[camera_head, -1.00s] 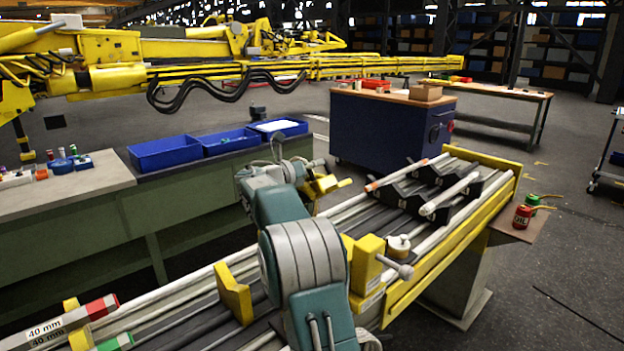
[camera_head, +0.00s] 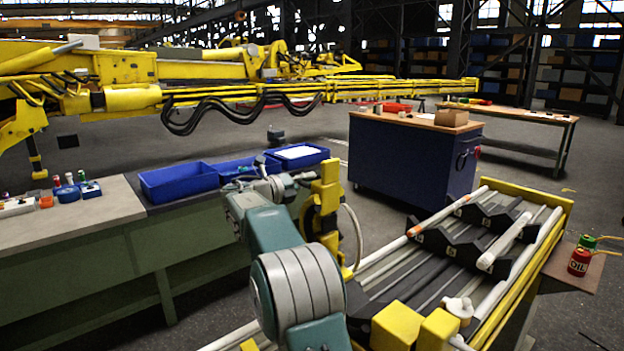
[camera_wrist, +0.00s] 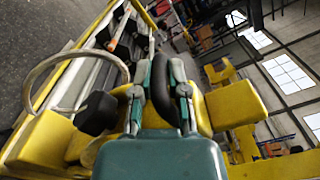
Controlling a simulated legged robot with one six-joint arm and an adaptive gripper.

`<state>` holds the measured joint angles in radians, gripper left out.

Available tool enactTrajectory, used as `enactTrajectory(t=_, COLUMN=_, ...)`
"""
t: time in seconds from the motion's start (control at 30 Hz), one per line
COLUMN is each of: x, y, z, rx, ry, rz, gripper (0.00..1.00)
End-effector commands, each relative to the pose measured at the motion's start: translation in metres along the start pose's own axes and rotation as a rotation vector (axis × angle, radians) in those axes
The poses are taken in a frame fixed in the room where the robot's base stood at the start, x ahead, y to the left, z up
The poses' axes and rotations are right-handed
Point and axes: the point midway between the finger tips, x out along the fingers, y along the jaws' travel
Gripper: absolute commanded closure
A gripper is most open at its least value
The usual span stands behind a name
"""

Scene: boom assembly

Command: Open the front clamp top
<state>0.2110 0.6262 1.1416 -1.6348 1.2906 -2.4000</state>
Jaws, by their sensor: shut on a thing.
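A yellow clamp piece (camera_head: 327,205), seemingly the clamp top, stands upright over the rack's left side in the head view. My gripper (camera_head: 298,183) reaches it from the left, and the arm partly hides the contact. In the wrist view my gripper (camera_wrist: 170,85) is shut on a dark rounded part (camera_wrist: 160,90) between its fingers, with yellow clamp blocks on both sides (camera_wrist: 233,104). Which exact part of the clamp is gripped is hard to tell. A second yellow clamp (camera_head: 398,324), with a pale knob, sits at the near edge of the rack.
The rack (camera_head: 562,202) carries long rods and black V-shaped supports. A thin curved grey cable or loop (camera_wrist: 62,58) is left of the gripper. Blue bins (camera_head: 180,182) are on the left bench. A blue cabinet (camera_head: 405,165) stands behind. Red and green cans (camera_head: 579,262) sit at right.

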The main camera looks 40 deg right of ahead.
Motion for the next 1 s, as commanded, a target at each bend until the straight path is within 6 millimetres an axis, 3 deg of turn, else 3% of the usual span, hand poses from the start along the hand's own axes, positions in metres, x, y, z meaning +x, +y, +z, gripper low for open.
enactTrajectory(t=0.4, x=0.001, y=0.036, z=0.017, rx=0.000, ry=0.002, rz=0.004, gripper=1.00)
enactTrajectory(t=0.97, x=0.002, y=0.044, z=0.016, rx=-0.004, ry=0.009, rz=0.005, gripper=1.00)
enactTrajectory(t=1.0, x=0.002, y=0.044, z=0.016, rx=-0.005, ry=0.009, rz=0.005, gripper=0.67)
